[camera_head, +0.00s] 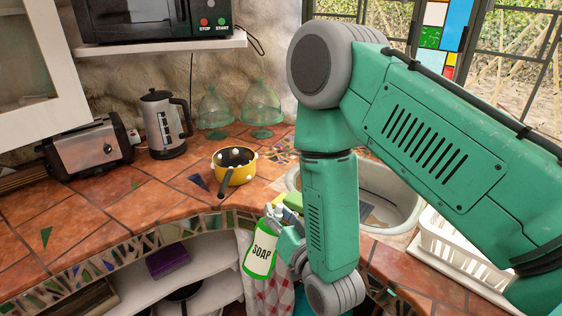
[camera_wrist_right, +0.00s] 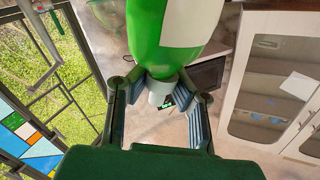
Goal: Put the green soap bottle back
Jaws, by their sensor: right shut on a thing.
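The green soap bottle (camera_head: 260,252) has a white label reading SOAP. In the head view it hangs in front of the counter's edge, slightly tilted, to the left of the sink. My right gripper (camera_head: 283,222) is shut on it near its top, partly hidden by my arm. In the right wrist view the bottle (camera_wrist_right: 178,35) fills the top middle, and the fingers of my right gripper (camera_wrist_right: 167,95) close around its pale neck. My left gripper is not in view.
The sink (camera_head: 378,205) lies behind my right arm, with a white dish rack (camera_head: 460,247) at right. A yellow pot (camera_head: 234,172), a kettle (camera_head: 163,125), a toaster (camera_head: 88,150) and glass domes (camera_head: 262,103) stand on the tiled counter. Open shelves (camera_head: 205,262) are below.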

